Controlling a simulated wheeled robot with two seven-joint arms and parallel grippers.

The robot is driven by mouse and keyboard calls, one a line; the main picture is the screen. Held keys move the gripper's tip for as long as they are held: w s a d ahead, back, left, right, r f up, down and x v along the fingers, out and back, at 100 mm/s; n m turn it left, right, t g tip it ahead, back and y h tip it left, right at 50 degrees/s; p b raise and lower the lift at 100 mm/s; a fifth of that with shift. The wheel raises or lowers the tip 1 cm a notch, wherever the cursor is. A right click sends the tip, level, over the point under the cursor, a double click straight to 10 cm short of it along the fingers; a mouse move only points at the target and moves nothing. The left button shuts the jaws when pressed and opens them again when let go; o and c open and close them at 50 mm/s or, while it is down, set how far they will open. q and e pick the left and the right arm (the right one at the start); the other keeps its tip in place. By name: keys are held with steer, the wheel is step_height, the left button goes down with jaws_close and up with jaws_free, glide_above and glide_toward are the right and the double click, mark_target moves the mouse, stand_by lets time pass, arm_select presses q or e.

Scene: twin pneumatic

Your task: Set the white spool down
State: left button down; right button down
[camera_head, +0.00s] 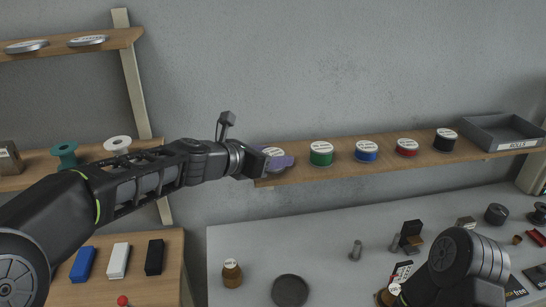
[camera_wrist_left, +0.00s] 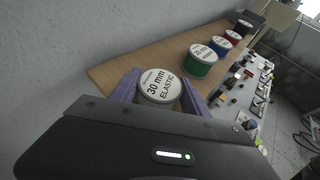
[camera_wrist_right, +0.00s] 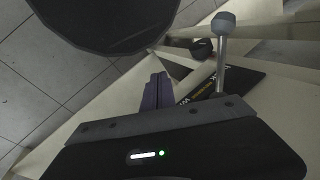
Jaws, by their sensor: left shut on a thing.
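The white spool (camera_wrist_left: 159,87), with a round lid reading "30 mm ELASTIC", sits between the purple fingers of my left gripper (camera_wrist_left: 160,92). The gripper is shut on it. In the head view the spool (camera_head: 272,151) is at the left end of the long wooden shelf (camera_head: 300,172), partly hidden by my gripper. I cannot tell whether its base touches the board. My right gripper (camera_wrist_right: 156,92) has its purple fingers together in the right wrist view, with nothing seen between them.
Green (camera_head: 321,153), blue (camera_head: 366,151), red (camera_head: 406,147) and black (camera_head: 445,139) spools stand in a row to the right on the shelf. A grey tray labelled ROLLS (camera_head: 500,132) is at its right end. Teal (camera_head: 65,154) and white-topped (camera_head: 117,145) spools stand on the left shelf.

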arm_select(q)
steer(key=c, duration=0.6)
jaws_free()
steer(key=shift+o, duration=0.2)
steer(key=p+v, duration=0.1)
steer(key=v, duration=1.1)
